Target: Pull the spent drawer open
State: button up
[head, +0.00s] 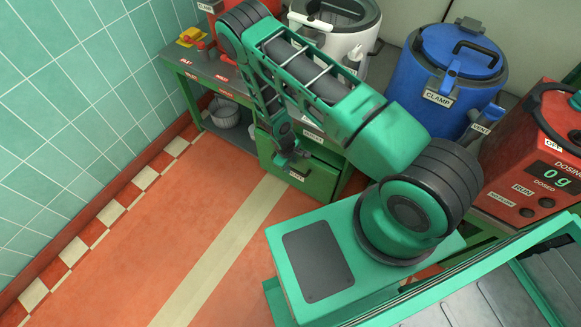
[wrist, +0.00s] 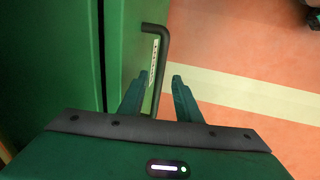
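The spent drawer (head: 318,180) is the green, labelled front low in the cabinet under the counter. In the wrist view its green front (wrist: 122,40) shows edge-on, with a small label too slanted to read. Its black bar handle (wrist: 160,60) stands out from that front. My gripper (wrist: 158,82) is open, with one finger on each side of the bar. The bar runs down between the fingers, and a gap shows to the right finger; contact with the left one is unclear. In the head view my gripper (head: 290,158) is at the drawer front and hides part of it.
Orange floor (head: 130,250) with a pale stripe (head: 215,255) is clear before the drawer. A metal pot (head: 226,113) sits under the counter to the left. A blue clamp-lid vessel (head: 440,85) and a red dosing machine (head: 535,165) stand to the right.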

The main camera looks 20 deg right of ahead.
jog(key=shift+w+d+f, duration=0.1)
jog(key=shift+d+f, duration=0.05)
jog(key=shift+f, duration=0.55)
jog(key=shift+w+d+f, duration=0.1)
jog(key=shift+f, duration=0.55)
grip_shut()
jog(key=shift+s+a, duration=0.1)
jog(key=shift+s, duration=0.05)
